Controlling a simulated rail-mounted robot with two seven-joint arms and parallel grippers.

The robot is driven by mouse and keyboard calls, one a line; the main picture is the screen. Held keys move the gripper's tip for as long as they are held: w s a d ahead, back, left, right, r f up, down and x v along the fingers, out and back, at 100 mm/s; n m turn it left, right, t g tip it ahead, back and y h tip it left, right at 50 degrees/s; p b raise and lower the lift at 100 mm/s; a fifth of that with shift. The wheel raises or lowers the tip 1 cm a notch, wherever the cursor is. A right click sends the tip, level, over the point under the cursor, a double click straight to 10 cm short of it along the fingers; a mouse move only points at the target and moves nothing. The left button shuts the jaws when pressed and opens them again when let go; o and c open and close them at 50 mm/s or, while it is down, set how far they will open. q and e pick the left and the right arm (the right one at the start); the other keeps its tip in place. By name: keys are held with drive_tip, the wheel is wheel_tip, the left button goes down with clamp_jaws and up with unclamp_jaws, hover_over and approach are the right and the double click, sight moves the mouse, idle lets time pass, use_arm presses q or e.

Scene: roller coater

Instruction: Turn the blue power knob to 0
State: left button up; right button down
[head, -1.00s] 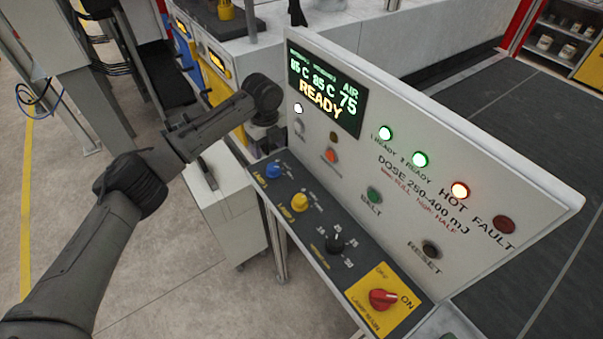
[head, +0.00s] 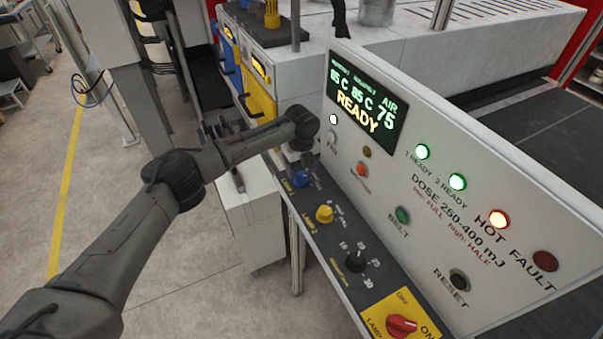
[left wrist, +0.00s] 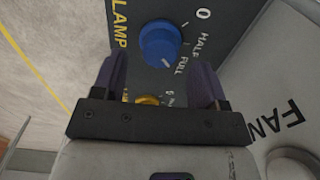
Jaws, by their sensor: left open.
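The blue power knob (head: 301,178) sits at the far left end of the dark sloping control strip, beside the LAMP 1 label. In the left wrist view the blue knob (left wrist: 160,43) shows in front of and between the fingers, with 0, HALF and FULL marked around it. Its pointer seems to be on the FULL side. My left gripper (left wrist: 162,85) is open and empty, its fingers apart on either side below the knob in that picture, not gripping it. In the head view the left gripper (head: 293,152) is just above the knob. My right gripper is not in view.
A yellow knob (head: 324,213), a black knob (head: 356,260) and a red lamp main switch (head: 401,326) follow along the strip. The upright white panel (head: 470,235) with display (head: 366,103) and buttons stands close behind. Open floor lies left of the strip.

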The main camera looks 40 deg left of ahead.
sight(301, 178)
use_arm(q)
drive_tip(key=shift+f, duration=1.3)
drive_tip(key=c, duration=0.9)
